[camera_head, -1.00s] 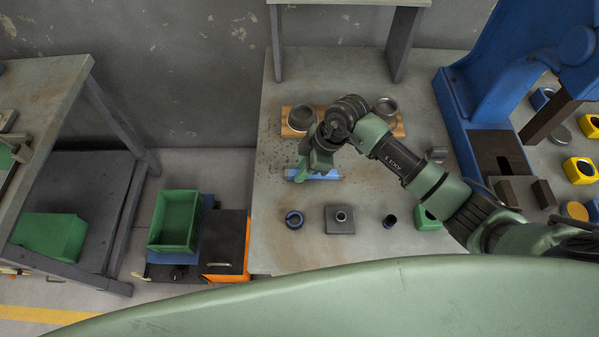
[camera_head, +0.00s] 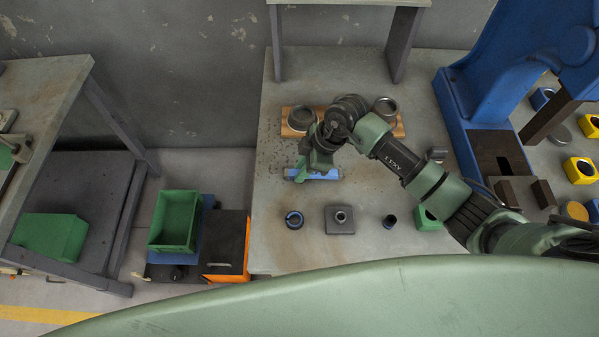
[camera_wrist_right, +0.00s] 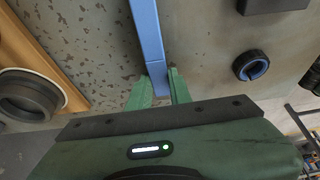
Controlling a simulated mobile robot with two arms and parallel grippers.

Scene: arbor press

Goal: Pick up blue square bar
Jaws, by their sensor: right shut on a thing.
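The blue square bar (camera_head: 325,175) is at the left part of the bench in the head view, beneath my right gripper (camera_head: 303,170). In the right wrist view the long blue bar (camera_wrist_right: 148,40) runs from the top edge down between the two green fingers of my right gripper (camera_wrist_right: 159,88). The fingers are shut on it, near one end of the bar. I cannot tell whether the bar touches the bench or is slightly above it. My left gripper is not in view.
A wooden board (camera_head: 290,131) with round metal parts lies just behind the bar. A blue-lined ring (camera_head: 294,220), a grey block (camera_head: 340,227) and a small dark cylinder (camera_head: 390,221) stand in front. The blue press (camera_head: 470,110) is at the right.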

